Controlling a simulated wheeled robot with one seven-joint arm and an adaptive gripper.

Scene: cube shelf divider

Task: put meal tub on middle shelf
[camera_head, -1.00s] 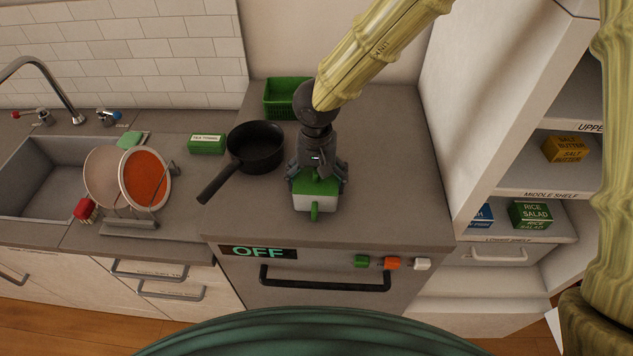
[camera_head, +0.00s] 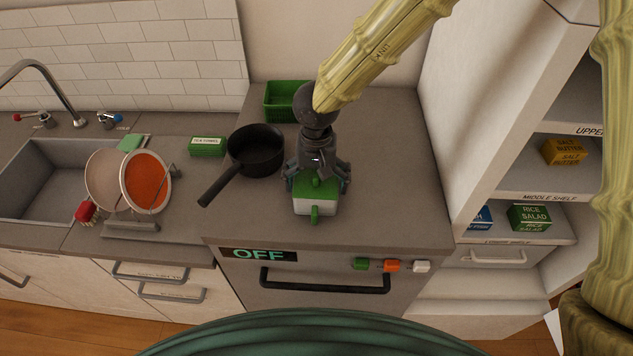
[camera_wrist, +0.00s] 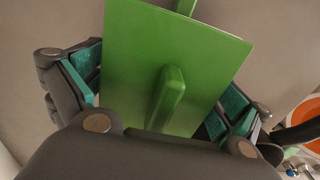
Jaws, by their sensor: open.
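The meal tub (camera_head: 315,204) is a white box with a green lid and a green front tab. It sits on the grey counter above the oven front. My gripper (camera_head: 317,186) is over the tub, pointing down, with its fingers apart on either side of the lid. In the wrist view the green lid (camera_wrist: 150,60) with its raised handle lies between the teal finger pads of my gripper (camera_wrist: 165,95). I cannot tell whether the pads touch the tub. The middle shelf (camera_head: 550,196) is in the white cabinet on the right, with a yellow salt butter box (camera_head: 563,151) on it.
A black pan (camera_head: 256,150) stands left of my gripper, and a green basket (camera_head: 284,99) behind it. A green box (camera_head: 207,147), a dish rack with plates (camera_head: 147,182) and a sink are further left. The lower shelf holds a rice salad box (camera_head: 529,216) and a blue box (camera_head: 482,217).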

